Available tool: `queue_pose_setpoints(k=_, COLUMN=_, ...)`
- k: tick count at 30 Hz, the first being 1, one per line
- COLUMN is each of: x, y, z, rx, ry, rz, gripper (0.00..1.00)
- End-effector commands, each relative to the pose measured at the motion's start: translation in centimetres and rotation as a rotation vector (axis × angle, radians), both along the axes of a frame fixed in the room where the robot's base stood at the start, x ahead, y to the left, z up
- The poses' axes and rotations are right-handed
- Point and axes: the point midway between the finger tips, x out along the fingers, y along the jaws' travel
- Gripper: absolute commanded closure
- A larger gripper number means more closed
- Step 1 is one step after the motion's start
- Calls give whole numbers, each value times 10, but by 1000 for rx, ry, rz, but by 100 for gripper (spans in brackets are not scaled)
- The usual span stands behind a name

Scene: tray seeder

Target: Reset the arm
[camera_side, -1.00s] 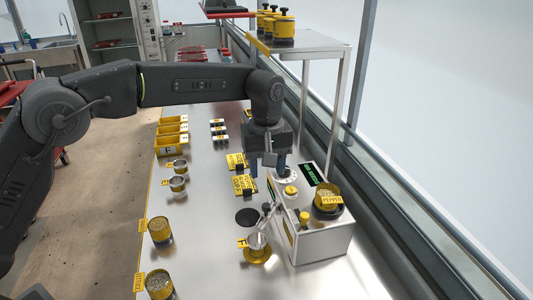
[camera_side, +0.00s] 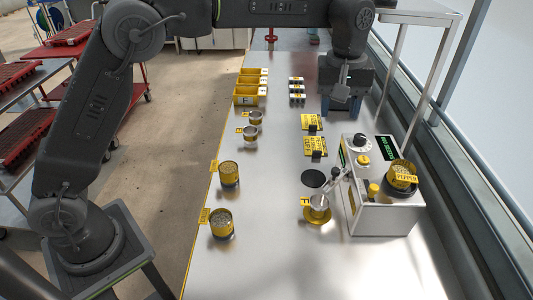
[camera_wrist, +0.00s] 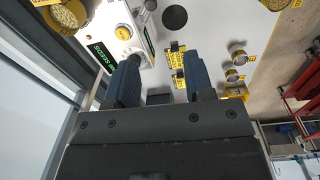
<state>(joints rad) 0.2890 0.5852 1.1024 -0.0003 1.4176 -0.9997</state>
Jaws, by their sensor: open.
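My dark grey arm reaches across the top of the side view. My gripper (camera_side: 340,106) hangs fingers-down beyond the far end of the white seed counter machine (camera_side: 385,215). Its two blue fingers are apart with nothing between them. In the wrist view my gripper (camera_wrist: 162,72) also shows open and empty, with the machine (camera_wrist: 122,30) to the upper left and the yellow labels (camera_wrist: 178,66) beyond the fingers.
A pepper cup (camera_side: 402,177) sits on the machine. Yellow bins (camera_side: 247,97), small metal cups (camera_side: 250,133) and seed jars (camera_side: 221,224) line the bench's left side. A steel stand (camera_side: 420,12) is at right. The bench front (camera_side: 290,265) is clear.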

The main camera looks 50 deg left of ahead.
Motion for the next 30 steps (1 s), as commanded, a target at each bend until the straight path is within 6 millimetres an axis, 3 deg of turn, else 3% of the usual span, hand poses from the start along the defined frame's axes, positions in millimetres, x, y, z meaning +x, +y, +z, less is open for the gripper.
queue_pose_setpoints(k=1, x=-10, y=11, z=15, rx=-5, ry=-25, rz=-24, gripper=52)
queue_pose_setpoints(k=6, x=-55, y=49, z=49, rx=-8, ry=-109, rz=-152, gripper=52)
queue_pose_setpoints(k=13, x=-130, y=94, z=68, rx=20, ry=-228, rz=-327, gripper=52)
queue_pose_setpoints(k=17, x=-176, y=114, z=64, rx=54, ry=-292, rz=-425, gripper=52)
queue_pose_setpoints(k=24, x=-252, y=139, z=33, rx=135, ry=-394, rz=-592, gripper=52)
queue_pose_setpoints(k=30, x=-283, y=147, z=8, rx=187, ry=-436, rz=-672, gripper=52)
